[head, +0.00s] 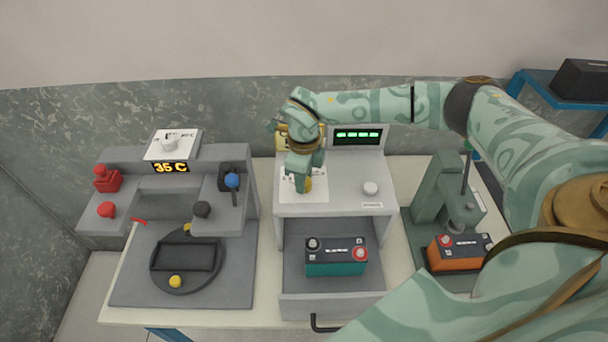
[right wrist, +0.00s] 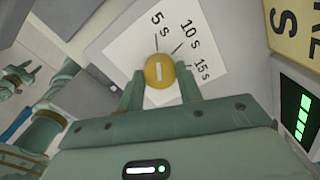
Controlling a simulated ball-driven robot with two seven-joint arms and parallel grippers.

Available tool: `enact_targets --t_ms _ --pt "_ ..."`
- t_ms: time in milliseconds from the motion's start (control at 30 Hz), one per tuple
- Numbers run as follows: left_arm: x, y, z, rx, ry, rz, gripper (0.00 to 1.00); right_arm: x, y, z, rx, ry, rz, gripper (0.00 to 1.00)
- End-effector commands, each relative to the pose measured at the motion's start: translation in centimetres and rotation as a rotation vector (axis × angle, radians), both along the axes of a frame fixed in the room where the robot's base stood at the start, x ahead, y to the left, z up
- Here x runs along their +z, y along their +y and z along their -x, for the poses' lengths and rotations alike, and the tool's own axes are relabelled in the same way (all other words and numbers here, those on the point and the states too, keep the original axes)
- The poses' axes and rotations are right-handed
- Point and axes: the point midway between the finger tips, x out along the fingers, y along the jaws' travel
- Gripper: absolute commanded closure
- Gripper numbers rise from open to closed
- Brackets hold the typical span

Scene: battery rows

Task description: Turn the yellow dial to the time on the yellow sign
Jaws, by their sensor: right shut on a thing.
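The yellow dial (head: 309,184) sits on a white plate on top of the grey cabinet. In the right wrist view the dial (right wrist: 160,71) is between the two fingers of my right gripper (right wrist: 161,88), which is shut on it. Its white mark roughly lines up with the 5 s line; 10 s and 15 s are printed to its right. The yellow sign (head: 283,138) stands behind, mostly hidden by my right gripper (head: 303,180). In the right wrist view only part of the sign (right wrist: 294,30) shows, with an S; its time is cut off.
A green-lit display (head: 357,136) stands behind the cabinet, and a white knob (head: 370,188) is right of the dial. A teal battery (head: 336,258) lies in the open drawer (head: 333,304). An orange battery (head: 458,253) is under the press at right. A grey station (head: 125,285) stands left.

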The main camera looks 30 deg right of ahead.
Motion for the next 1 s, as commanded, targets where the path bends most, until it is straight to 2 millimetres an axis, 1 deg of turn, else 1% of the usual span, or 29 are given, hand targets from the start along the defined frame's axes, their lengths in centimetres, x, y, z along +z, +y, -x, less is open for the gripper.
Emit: enact_targets --t_ms 300,333,400,667,767,867,967,1000 --pt "0.0 0.0 0.0 0.000 0.000 0.000 0.64 0.1 0.0 -0.1 0.001 -0.005 0.000 0.87" --pt "0.0 0.0 0.0 0.000 0.000 0.000 0.64 0.1 0.0 -0.1 0.001 -0.005 0.000 0.59" --pt "0.0 0.0 0.0 0.000 0.000 0.000 0.64 0.1 0.0 -0.1 0.001 -0.004 0.000 0.43" --pt "0.0 0.0 0.0 0.000 0.000 0.000 0.64 0.1 0.0 -0.1 0.001 -0.002 0.000 0.43" --pt "0.1 0.0 0.0 0.000 0.000 0.000 0.64 0.6 0.0 -0.1 0.000 -0.002 0.000 0.43" --pt "0.2 0.0 0.0 0.000 0.000 0.000 0.64 2.2 0.0 -0.1 0.001 -0.005 0.000 0.43" --pt "0.4 0.0 0.0 0.000 -0.001 0.000 0.64 4.6 0.0 -0.2 0.001 -0.006 -0.001 0.43" --pt "0.5 0.0 0.0 0.000 -0.001 -0.001 0.64 5.7 0.0 -0.2 0.001 -0.007 -0.001 0.43"
